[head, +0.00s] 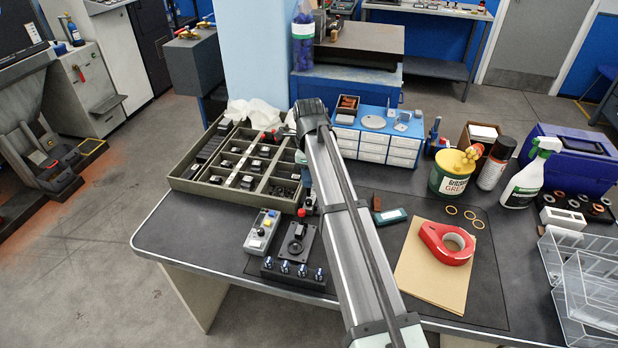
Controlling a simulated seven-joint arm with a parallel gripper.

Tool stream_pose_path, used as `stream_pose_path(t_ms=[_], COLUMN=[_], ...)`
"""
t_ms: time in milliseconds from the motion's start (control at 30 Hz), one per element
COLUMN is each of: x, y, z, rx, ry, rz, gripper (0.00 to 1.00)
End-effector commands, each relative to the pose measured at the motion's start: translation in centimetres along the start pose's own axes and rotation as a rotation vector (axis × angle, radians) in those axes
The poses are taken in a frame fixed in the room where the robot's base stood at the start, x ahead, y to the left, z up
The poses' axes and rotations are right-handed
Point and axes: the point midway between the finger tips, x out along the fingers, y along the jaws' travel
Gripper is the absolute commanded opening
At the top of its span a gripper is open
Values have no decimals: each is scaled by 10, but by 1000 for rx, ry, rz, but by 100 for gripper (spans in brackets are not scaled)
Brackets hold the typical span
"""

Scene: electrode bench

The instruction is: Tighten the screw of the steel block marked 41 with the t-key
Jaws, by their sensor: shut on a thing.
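My gripper (308,203) is at the left side of my arm, above the near left part of the bench. My arm hides much of it. It is shut on a small red-topped piece (301,212), which looks like the t-key. Just below is a black fixture (296,244) with a small dark block on its round seat. The gap between the key and that block cannot be judged. More small dark and steel blocks (248,182) sit in the compartments of the green tray (180,183). No number is readable, so I cannot tell which block is 41.
A grey control box (262,232) stands left of the fixture; a row of blue-capped knobs (285,267) lies in front. White drawers (376,147) stand behind.

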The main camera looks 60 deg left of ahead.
Motion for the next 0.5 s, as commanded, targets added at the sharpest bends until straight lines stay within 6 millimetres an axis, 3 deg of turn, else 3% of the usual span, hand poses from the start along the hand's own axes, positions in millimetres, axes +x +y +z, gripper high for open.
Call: stream_pose_path(t_ms=[133,500], x=[-23,-32], y=[-4,-4], z=[2,2], rx=[0,-356], ry=[-12,-8], rz=[-22,-23], gripper=[0,0])
